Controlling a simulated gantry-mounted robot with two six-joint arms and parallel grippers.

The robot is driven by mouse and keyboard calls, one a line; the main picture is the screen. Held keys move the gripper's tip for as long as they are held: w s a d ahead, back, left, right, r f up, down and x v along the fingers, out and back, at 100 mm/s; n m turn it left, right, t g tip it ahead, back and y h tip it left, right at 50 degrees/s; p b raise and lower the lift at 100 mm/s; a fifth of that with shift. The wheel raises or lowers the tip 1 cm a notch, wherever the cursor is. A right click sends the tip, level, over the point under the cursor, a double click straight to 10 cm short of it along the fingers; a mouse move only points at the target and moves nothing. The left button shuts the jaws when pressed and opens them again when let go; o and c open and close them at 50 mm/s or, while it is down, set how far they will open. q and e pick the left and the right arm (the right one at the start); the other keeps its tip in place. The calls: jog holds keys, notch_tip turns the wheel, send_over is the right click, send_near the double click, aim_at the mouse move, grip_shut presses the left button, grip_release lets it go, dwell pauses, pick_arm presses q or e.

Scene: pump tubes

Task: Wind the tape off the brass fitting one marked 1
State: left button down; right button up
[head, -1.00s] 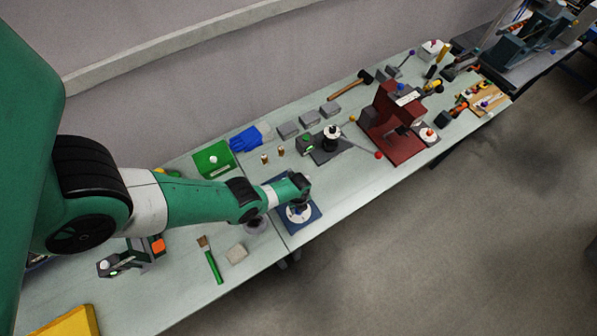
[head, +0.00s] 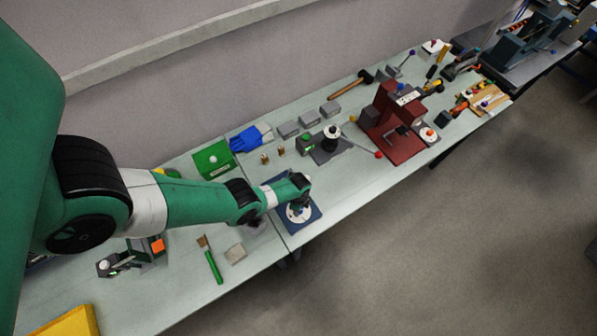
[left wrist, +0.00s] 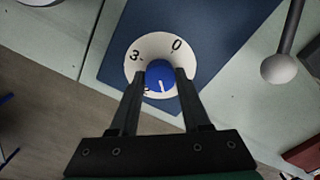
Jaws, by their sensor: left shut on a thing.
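My left gripper (left wrist: 158,76) is shut on a blue knob (left wrist: 160,75). The knob sits in the middle of a white dial (left wrist: 155,46) marked 0 and 3; other marks are partly hidden by the fingers. A white line on the knob points toward my gripper's base. The dial is on a dark blue plate (left wrist: 215,35), which also shows in the head view (head: 312,217) under my left gripper (head: 299,204). Two small brass fittings (head: 265,159) (head: 281,154) stand upright, apart, behind my arm. Tape and markings on them are too small to make out. My right gripper is out of view.
A green box (head: 213,160) and a blue item (head: 246,140) lie behind the arm. A black-based device with a white top (head: 331,133) and a red press (head: 392,125) stand farther right.

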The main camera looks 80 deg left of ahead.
pick_arm(q)
jog(key=n, duration=1.3)
jog(key=shift+n, duration=0.3)
jog(key=n, duration=1.3)
jog(key=shift+c, duration=1.8)
grip_release()
